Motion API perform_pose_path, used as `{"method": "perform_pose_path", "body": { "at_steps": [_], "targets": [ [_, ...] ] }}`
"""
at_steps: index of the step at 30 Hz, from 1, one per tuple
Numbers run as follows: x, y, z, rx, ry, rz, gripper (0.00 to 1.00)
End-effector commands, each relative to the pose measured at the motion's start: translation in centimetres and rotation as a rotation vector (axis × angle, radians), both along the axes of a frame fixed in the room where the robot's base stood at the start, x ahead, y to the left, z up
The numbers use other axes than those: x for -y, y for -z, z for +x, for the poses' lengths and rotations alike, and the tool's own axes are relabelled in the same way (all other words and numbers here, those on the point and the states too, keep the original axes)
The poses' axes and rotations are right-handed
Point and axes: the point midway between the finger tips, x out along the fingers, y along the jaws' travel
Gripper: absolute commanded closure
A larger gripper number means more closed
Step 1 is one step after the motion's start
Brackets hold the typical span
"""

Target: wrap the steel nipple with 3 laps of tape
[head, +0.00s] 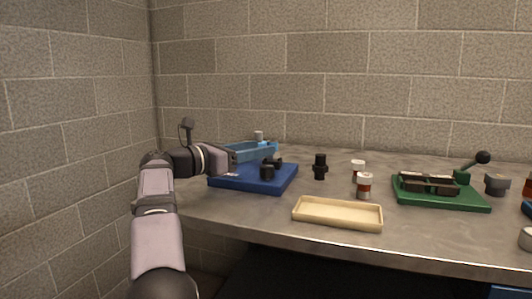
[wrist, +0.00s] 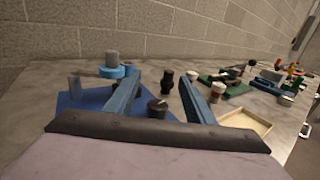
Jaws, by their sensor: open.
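My gripper (wrist: 160,80) is open, with its two blue fingers apart and nothing between their tips. In the head view my gripper (head: 228,160) reaches in from the left, over the left side of a blue board (head: 225,182). A dark fixture with a round knob (head: 267,172) stands on that board; in the wrist view the dark knob (wrist: 157,107) appears between the fingers, beyond the wrist. A grey cylinder (wrist: 112,58) stands on a light-blue round piece at the board's back left; it may be the steel nipple. I cannot clearly identify the tape.
A cream tray (head: 337,224) lies near the table's front edge. Two white-capped containers (head: 364,187) and a black fitting (head: 320,167) stand behind it. A green base (head: 440,201) with a black-knobbed lever is at right. A block wall closes the back and left.

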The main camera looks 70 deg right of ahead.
Motion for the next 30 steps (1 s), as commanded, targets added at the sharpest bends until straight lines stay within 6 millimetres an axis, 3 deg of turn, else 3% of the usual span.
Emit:
{"method": "perform_pose_path", "body": {
  "at_steps": [1,12,21,30],
  "targets": [
    [0.1,-2.7,0.2,-0.004,-0.001,0.005,0.51],
    [1.4,-9.8,1.7,-0.044,-0.007,0.053,0.51],
    [2.6,-13.3,3.0,-0.109,-0.012,0.131,0.51],
    [3.4,-14.9,4.1,-0.205,-0.016,0.243,0.51]
  ]
}}
